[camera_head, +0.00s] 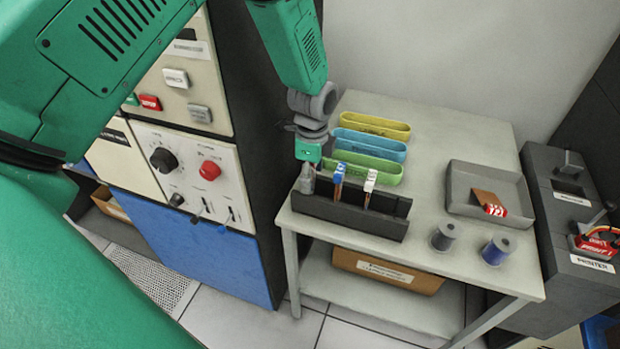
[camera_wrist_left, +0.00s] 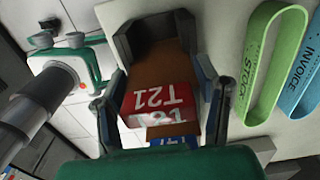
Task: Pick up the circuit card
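A brown card (camera_wrist_left: 165,70) with a red T21 label stands in the dark card rack (camera_head: 350,213), as the left wrist view shows. My left gripper (camera_wrist_left: 160,112) is open, with one finger on each side of this card. In the head view my left gripper (camera_head: 308,178) is at the left end of the rack, and the card there is mostly hidden. A card with a blue top (camera_head: 340,175) and one with a white top (camera_head: 370,180) stand further right in the rack. My right gripper (camera_wrist_left: 72,42) shows in the left wrist view, apparently open and empty.
Yellow (camera_head: 374,126), blue (camera_head: 370,144) and green (camera_head: 362,166) trays stand behind the rack on the table (camera_head: 440,180). A control cabinet (camera_head: 185,140) stands at left.

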